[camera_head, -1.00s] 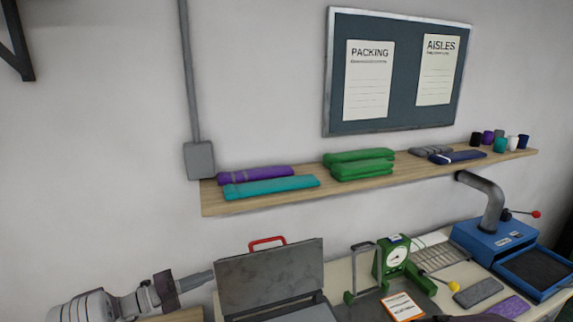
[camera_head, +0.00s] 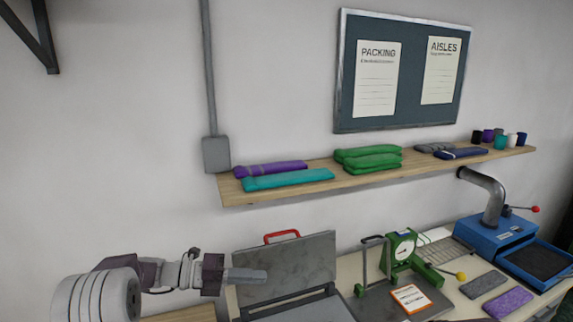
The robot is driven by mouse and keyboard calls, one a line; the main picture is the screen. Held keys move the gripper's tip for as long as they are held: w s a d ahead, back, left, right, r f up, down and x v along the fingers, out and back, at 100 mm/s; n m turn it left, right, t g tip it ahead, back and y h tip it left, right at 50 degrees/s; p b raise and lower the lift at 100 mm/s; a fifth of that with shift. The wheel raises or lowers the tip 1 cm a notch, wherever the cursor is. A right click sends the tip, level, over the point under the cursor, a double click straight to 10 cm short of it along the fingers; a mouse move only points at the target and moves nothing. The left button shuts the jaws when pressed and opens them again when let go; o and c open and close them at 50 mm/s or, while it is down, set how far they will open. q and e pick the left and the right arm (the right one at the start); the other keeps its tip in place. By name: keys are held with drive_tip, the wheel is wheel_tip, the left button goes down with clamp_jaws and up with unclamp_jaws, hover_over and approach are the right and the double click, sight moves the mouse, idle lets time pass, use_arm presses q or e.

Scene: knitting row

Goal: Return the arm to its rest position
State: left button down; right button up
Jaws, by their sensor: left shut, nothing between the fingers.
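My left gripper (camera_head: 248,276) reaches in from the lower left. Its grey fingers are shut with nothing between them and point right, in front of the raised lid of a grey metal case (camera_head: 290,262). The case has a red handle (camera_head: 281,237) on top. I cannot tell whether the fingertips touch the lid or are apart from it. My right gripper is not in view.
A green dial machine (camera_head: 402,246) and a blue machine (camera_head: 497,236) stand on the table. Grey (camera_head: 484,284) and purple (camera_head: 508,302) knitted pieces lie near the front right. A wall shelf (camera_head: 290,194) holds folded knits above.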

use_arm(q)
drive_tip(key=s+d+f+m+g+y+b, duration=0.1)
drive_tip(key=s+d+f+m+g+y, duration=0.1)
drive_tip(key=s+f+m+y, duration=0.45)
drive_tip(key=s+d+f+m+g+y+b, duration=0.15)
drive_tip(key=s+f+m, duration=0.25)
drive_tip(key=s+m, duration=0.5)
drive_tip(key=s+a+f+m+t+y, duration=0.1)
drive_tip(key=s+a+f+m+y, duration=0.2)
drive_tip(key=a+m, duration=0.3)
drive_tip(key=s+a+f+m+y, duration=0.3)
drive_tip(key=a+m, duration=0.4)
drive_tip(key=m, duration=0.7)
wheel_tip(320, 180, down, 2)
drive_tip(key=shift+s+f+t+y, duration=0.15)
drive_tip(key=shift+s+t+y, duration=0.2)
drive_tip(key=shift+y, duration=0.25)
